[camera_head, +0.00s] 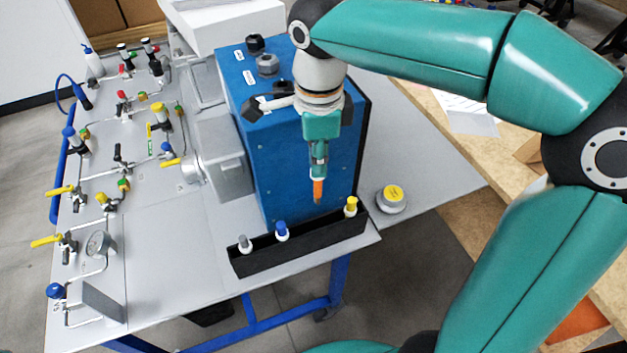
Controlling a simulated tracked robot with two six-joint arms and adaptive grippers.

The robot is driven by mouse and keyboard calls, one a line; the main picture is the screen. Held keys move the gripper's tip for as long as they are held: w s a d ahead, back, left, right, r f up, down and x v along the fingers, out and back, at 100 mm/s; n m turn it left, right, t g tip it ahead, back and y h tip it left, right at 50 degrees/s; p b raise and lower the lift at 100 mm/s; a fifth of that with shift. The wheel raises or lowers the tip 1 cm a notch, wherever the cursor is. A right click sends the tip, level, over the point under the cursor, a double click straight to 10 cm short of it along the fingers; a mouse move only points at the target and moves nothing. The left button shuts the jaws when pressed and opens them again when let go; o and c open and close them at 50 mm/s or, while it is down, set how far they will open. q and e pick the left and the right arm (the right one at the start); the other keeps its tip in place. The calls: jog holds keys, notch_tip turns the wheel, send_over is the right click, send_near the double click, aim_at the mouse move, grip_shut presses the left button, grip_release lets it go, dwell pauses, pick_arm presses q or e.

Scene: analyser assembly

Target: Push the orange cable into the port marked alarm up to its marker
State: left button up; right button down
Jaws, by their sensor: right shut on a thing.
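The orange cable (318,190) hangs upright, tip down, from my right gripper (318,168), which is shut on it. The gripper points down in front of the blue analyser box (262,160), above the black rack, and the cable's tip looks free. Dark cable ports (267,64) stand on top of the box, each by a small white label (249,77). The labels are too small to read, so I cannot tell which port is marked alarm. My right wrist hides part of the box top. The cable's marker cannot be made out. My left gripper is not in view.
A black rack (300,245) along the table's front edge holds a grey cable (245,243), a blue cable (281,230) and a yellow cable (351,206). A round yellow-topped item (392,198) sits to the right. Piping with valves and a gauge (97,243) fills the left.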

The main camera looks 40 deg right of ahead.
notch_tip(320, 180, up, 5)
jog(key=shift+f+p, duration=0.1)
jog(key=shift+p, duration=0.45)
notch_tip(320, 180, up, 6)
jog(key=p, duration=0.6)
